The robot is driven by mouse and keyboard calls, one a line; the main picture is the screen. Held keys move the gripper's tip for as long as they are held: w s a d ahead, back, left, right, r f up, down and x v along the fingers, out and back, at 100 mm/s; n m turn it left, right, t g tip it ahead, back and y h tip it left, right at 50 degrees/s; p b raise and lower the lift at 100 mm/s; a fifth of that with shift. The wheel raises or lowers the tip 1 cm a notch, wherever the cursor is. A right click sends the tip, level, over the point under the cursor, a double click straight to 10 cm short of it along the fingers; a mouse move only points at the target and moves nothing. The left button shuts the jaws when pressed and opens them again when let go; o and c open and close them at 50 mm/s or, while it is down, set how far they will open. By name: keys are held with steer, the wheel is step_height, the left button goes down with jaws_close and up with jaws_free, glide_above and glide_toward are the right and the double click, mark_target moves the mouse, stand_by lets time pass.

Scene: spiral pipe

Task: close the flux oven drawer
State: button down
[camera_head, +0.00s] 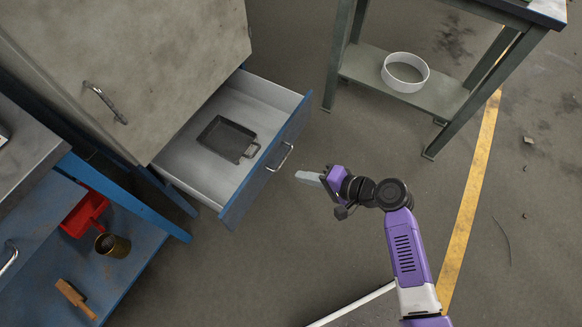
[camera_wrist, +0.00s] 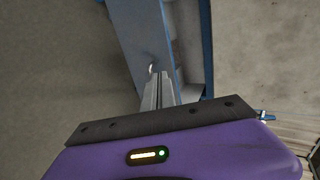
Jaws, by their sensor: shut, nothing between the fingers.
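The flux oven drawer (camera_head: 258,170) is pulled well out of the grey cabinet. It has a white inside, a blue front and a metal bar handle (camera_head: 280,157). A dark square pan (camera_head: 227,138) with a small handle lies in it. My gripper (camera_head: 299,175) is shut and empty, just in front of the drawer front and to the right of the handle, with a small gap visible. In the wrist view my gripper (camera_wrist: 158,75) points toward the blue drawer front (camera_wrist: 135,35), and a bit of the handle (camera_wrist: 151,67) shows near the fingertips.
The grey cabinet (camera_head: 150,50) stands behind the drawer. A blue shelf (camera_head: 125,250) at lower left holds a red bin (camera_head: 86,212), a tin (camera_head: 112,245) and a brush (camera_head: 75,298). A table at upper right has a white ring-shaped container (camera_head: 405,72) on its lower shelf.

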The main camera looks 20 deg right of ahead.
steer(key=b, duration=0.2)
glide_toward(262, 164)
step_height(262, 164, down, 3)
steer(key=w+a, duration=0.2)
steer(key=w, duration=0.1)
steer(key=shift+w+a, duration=0.2)
steer(key=shift+a, duration=0.05)
steer(key=shift+w+a, duration=0.4)
steer(key=shift+w, duration=0.15)
steer(key=w+a+b, duration=0.5)
steer(key=w+a, duration=0.3)
steer(key=w, duration=0.4)
steer(key=w+a+b, duration=0.6)
steer(key=w+a, duration=0.3)
steer(key=w, duration=0.3)
steer(key=shift+a+r, duration=0.2)
steer(key=shift+a, duration=0.1)
steer(key=shift+w+r, duration=0.1)
